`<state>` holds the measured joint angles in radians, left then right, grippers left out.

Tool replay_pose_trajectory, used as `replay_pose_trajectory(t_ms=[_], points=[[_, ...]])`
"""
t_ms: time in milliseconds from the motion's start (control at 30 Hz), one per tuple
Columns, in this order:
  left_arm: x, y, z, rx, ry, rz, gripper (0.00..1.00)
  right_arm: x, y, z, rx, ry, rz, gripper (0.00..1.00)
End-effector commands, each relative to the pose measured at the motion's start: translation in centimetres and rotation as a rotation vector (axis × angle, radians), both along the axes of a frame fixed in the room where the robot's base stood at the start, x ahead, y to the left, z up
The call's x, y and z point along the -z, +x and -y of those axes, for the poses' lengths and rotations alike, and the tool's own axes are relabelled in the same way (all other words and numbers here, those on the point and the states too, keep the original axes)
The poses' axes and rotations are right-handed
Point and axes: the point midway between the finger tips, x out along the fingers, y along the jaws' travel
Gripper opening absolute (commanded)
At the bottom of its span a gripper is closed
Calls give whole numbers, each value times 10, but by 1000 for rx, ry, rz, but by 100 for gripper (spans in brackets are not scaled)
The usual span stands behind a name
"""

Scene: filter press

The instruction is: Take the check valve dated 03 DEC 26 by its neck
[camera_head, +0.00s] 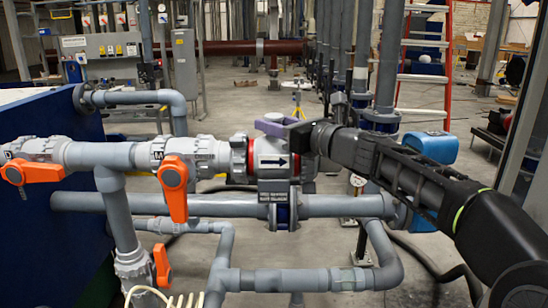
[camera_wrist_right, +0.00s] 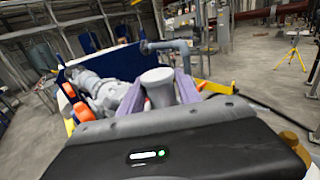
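My right gripper (camera_head: 284,128) reaches in from the right at the top of the valve. In the right wrist view, its two purple fingers stand on either side of the valve's round grey neck (camera_wrist_right: 159,88). The fingers look spread, and firm contact with the neck does not show. My left gripper is not in view.
Orange-handled valves (camera_head: 174,188) sit left of the check valve on the same run. A blue panel (camera_head: 50,165) stands at left. A red ladder (camera_head: 448,60) stands behind.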

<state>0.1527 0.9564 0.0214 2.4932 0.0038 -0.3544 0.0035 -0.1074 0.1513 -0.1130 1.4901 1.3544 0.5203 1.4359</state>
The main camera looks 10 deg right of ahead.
Motion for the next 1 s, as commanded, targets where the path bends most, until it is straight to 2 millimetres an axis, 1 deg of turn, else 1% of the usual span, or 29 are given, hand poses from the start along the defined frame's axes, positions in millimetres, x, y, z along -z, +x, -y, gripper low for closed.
replay_pose_trajectory(t_ms=[33,67,467,867,900,1000], points=[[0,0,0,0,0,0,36,0,0,0,0,0,0,35],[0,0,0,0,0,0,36,0,0,0,0,0,0,33],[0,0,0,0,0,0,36,0,0,0,0,0,0,0],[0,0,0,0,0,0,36,0,0,0,1,0,0,0],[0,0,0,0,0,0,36,-3,0,0,0,1,4,0],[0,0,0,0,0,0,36,-3,0,0,0,1,4,0]])
